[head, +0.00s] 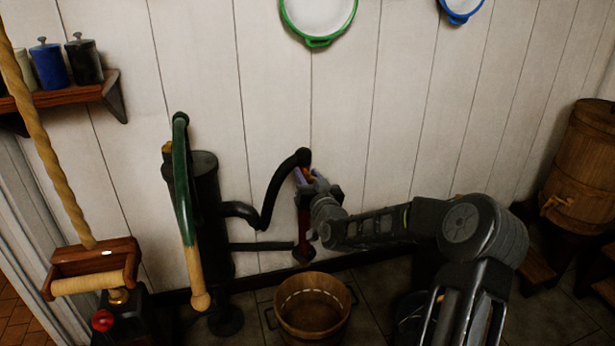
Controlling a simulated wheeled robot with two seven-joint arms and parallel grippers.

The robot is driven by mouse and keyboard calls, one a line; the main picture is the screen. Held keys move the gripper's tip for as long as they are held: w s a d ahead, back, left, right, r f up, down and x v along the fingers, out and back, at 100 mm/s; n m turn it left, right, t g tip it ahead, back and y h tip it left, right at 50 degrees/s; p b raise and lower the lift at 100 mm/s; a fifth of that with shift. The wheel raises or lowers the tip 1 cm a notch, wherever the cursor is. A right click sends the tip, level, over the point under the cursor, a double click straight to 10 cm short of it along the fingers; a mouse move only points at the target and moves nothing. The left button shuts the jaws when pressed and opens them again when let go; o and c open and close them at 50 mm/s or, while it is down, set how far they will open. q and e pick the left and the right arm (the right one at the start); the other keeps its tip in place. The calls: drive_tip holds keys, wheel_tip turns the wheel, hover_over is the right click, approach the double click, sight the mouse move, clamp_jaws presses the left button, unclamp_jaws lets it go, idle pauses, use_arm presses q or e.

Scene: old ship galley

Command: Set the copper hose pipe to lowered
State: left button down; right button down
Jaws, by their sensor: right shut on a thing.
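A black hose (272,197) leaves the dark pump body and curves up to a raised end beside my right gripper (309,178). A small copper-coloured piece, which looks like part of the copper hose pipe (307,173), shows at that raised end, between hose and gripper. My right gripper is shut on it; the fingers hide most of the pipe, so its exact tilt is hard to see. A dark red stand (304,228) rises from the floor just below the gripper. My left gripper is not in view.
A hand pump (206,222) with a green and wooden handle (184,190) stands left of the hose. A wooden bucket (312,307) is on the floor below. A barrel (581,160) stands at right. A shelf (62,97) with canisters hangs upper left.

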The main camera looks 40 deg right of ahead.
sight(305, 260)
idle(0.6)
